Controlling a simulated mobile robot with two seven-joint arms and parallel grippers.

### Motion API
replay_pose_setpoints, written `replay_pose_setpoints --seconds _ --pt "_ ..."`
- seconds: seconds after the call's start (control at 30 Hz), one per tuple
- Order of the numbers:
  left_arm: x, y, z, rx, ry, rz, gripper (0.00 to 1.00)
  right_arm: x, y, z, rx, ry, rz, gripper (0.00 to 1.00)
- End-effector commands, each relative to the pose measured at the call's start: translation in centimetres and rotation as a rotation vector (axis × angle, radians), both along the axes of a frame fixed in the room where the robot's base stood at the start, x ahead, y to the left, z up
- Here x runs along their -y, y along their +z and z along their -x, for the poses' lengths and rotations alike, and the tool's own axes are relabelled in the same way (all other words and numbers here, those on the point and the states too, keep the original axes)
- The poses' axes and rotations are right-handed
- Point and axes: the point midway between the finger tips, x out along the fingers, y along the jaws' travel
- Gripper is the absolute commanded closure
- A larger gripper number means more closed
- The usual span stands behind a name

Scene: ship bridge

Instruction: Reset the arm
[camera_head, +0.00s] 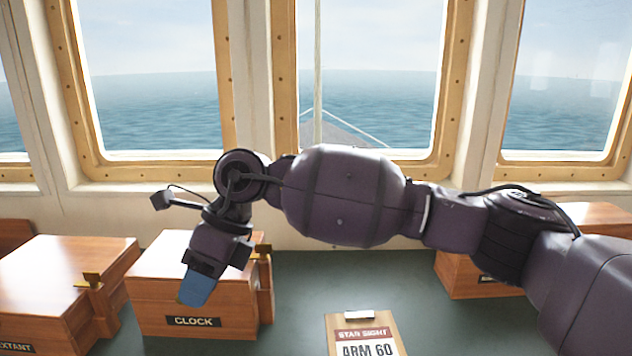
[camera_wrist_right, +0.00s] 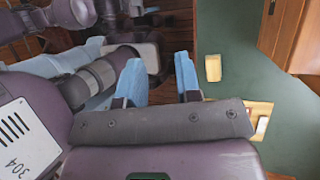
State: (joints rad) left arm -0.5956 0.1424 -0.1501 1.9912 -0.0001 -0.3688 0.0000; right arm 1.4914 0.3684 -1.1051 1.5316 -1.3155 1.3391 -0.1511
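My right arm reaches across the head view from the right, bent down at the wrist. My right gripper (camera_head: 196,288) points down in front of the wooden box labelled CLOCK (camera_head: 150,315) and hides part of it. In the right wrist view its two blue fingers (camera_wrist_right: 161,82) stand apart with nothing visible between them. My left gripper does not show clearly in either view.
A box with a partly cut-off label ending in EXTANT (camera_head: 45,275) stands left of CLOCK. A STAR SIGHT clipboard (camera_head: 362,334) lies on the green tabletop (camera_head: 300,285). Another wooden box (camera_head: 462,283) is partly behind my arm. A small yellowish block (camera_wrist_right: 212,68) shows in the wrist view. Windows line the back.

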Motion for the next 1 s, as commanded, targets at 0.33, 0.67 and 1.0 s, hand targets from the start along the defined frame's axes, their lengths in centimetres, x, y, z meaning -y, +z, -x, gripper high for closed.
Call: replay_pose_setpoints --seconds 0.33,0.67,1.0 --pt "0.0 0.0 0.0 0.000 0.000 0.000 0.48 -3.5 1.3 5.4 -0.485 -0.191 -0.591 0.69" --pt "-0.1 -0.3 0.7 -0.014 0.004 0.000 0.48 -0.3 5.0 3.2 -0.953 -0.575 -1.092 0.69" --pt "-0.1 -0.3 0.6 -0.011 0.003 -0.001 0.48 9.6 2.8 -2.9 -1.394 -1.140 -1.486 0.69"
